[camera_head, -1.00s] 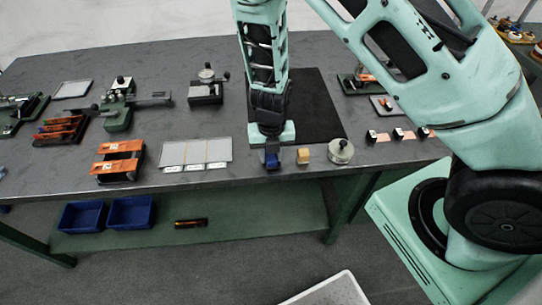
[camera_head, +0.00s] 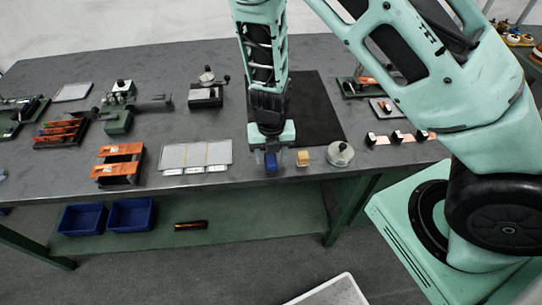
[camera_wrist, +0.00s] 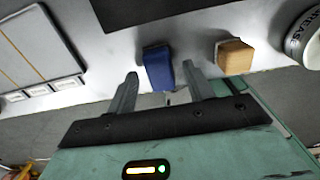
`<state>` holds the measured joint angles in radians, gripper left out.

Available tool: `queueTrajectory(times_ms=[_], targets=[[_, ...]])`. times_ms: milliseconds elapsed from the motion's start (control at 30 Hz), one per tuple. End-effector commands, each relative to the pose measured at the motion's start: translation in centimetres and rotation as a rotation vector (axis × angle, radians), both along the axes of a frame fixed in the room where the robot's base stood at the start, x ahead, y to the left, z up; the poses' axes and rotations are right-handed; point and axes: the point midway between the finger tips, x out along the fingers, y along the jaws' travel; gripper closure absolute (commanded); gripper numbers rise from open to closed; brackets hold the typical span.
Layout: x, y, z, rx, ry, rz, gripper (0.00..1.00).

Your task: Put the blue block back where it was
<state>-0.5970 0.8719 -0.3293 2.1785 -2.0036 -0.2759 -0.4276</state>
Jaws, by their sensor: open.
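The blue block (camera_head: 271,162) stands on the table near its front edge, just below my gripper in the head view. In the wrist view the blue block (camera_wrist: 158,68) shows upright between the two fingertips of my gripper (camera_wrist: 160,78). The fingers are apart, one to each side of the block, with a gap visible on the right side. In the head view my gripper (camera_head: 271,148) points down and hides part of the block's surroundings. I cannot tell whether a finger touches the block.
A pale panel with labelled sections (camera_head: 195,155) lies to the left. A black mat (camera_head: 316,110) lies behind. The table's front edge (camera_head: 300,176) is close.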

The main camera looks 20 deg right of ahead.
Motion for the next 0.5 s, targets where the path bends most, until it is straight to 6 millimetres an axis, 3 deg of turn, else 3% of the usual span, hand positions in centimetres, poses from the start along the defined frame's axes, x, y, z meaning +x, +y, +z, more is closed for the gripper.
queueTrajectory(times_ms=[300, 500], targets=[[0.0, 0.1, 7.1, 0.001, -0.003, 0.005, 0.48], [0.0, 0.1, 9.8, 0.002, -0.002, 0.003, 0.48]])
